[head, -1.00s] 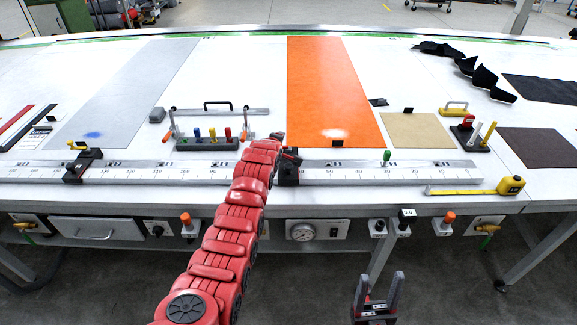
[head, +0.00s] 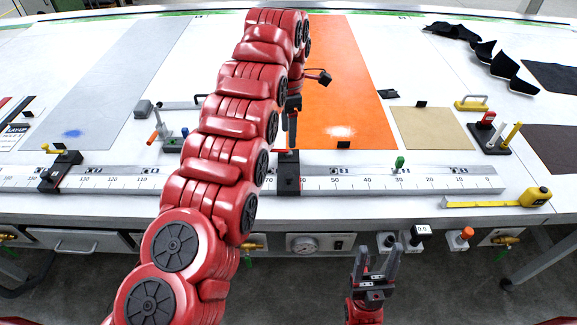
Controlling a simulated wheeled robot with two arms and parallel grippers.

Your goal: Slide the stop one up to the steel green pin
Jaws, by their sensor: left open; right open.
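A black stop (head: 288,174) sits across the steel rule rail (head: 350,180), left of the 50 mark. A second black stop (head: 60,172) with a yellow lever is at the rail's left end. I cannot read which is stop one. A green pin (head: 400,162) stands on the rail near the 30 mark, right of the middle stop and apart from it. My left gripper (head: 290,140) is open, pointing down just above and behind the middle stop. Whether it touches the stop is unclear. My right gripper (head: 378,250) is open and empty in front of the table.
My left arm hides part of the rail and the pin rack behind it. A yellow tape measure (head: 535,197) lies in front of the rail's right end. The rail is clear between the middle stop and green pin.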

